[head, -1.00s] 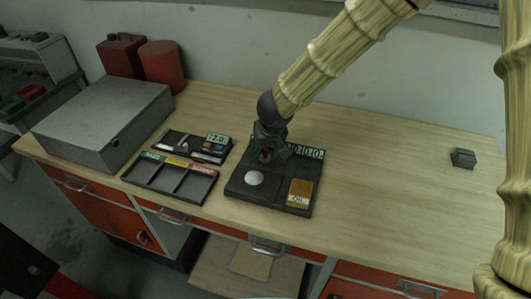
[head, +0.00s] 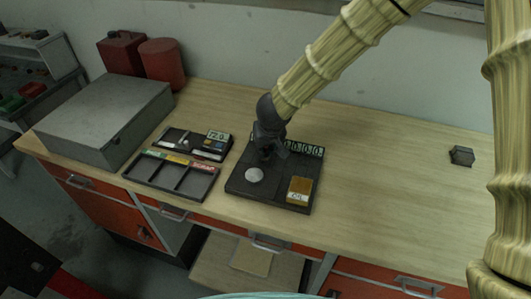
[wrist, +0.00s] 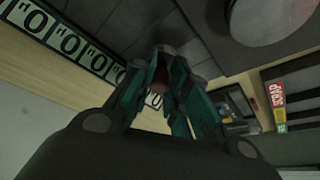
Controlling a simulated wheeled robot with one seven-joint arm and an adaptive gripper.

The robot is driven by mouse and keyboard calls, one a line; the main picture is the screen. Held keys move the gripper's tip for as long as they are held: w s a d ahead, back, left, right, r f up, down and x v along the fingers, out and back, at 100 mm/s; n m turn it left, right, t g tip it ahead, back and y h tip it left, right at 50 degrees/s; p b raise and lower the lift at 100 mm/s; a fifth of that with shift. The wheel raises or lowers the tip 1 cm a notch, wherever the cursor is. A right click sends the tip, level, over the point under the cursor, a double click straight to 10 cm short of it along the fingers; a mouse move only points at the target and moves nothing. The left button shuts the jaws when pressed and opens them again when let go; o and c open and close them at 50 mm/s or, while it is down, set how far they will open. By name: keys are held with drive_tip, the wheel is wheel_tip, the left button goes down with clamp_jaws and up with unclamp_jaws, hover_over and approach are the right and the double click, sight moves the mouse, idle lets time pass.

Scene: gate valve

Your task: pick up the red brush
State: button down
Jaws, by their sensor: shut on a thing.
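My gripper (head: 268,152) points down over the back left part of a black board (head: 238,184) on the workbench. In the wrist view its teal fingers (wrist: 168,76) are closed around a small dark reddish piece (wrist: 160,80), which I take to be the red brush. Most of it is hidden by the fingers, and in the head view the gripper covers it. I cannot tell whether it touches the board. The board also holds a pale round disc (head: 254,175), an amber tile marked OIL (head: 299,190) and a row of number plates (head: 305,150).
Left of the board are a three-compartment tray (head: 172,176) with coloured labels and a smaller tray (head: 185,142) with a display. A grey box (head: 105,118) and red containers (head: 160,62) stand farther left. A small dark block (head: 461,156) lies right; bench between is clear.

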drive_tip(key=shift+f, duration=0.15)
drive_tip(key=shift+w+r+b, duration=0.1)
drive_tip(key=shift+r+b, duration=0.35)
drive_tip(key=shift+r, duration=0.1)
wheel_tip(320, 180, up, 2)
drive_tip(key=shift+r+b, duration=0.1)
drive_tip(key=shift+b, duration=0.3)
drive_tip(key=s+d+b, duration=0.1)
drive_tip(key=s+b, duration=0.1)
drive_tip(key=s, duration=0.2)
drive_tip(key=s+d+r+b, duration=0.1)
drive_tip(key=s+d+b, duration=0.1)
drive_tip(key=s, duration=0.3)
drive_tip(key=s+d+b, duration=0.1)
drive_tip(key=s+b, duration=0.2)
drive_tip(key=s, duration=0.1)
drive_tip(key=shift+s+d+r, duration=0.2)
drive_tip(key=shift+s, duration=0.05)
drive_tip(key=shift+s+d+r+b, duration=0.1)
drive_tip(key=shift+s+d+b, duration=0.15)
drive_tip(key=shift+s, duration=0.2)
drive_tip(key=shift+s+d+r+b, duration=0.1)
drive_tip(key=shift+s+b, duration=0.1)
drive_tip(key=shift+s, duration=0.25)
drive_tip(key=shift+f, duration=0.1)
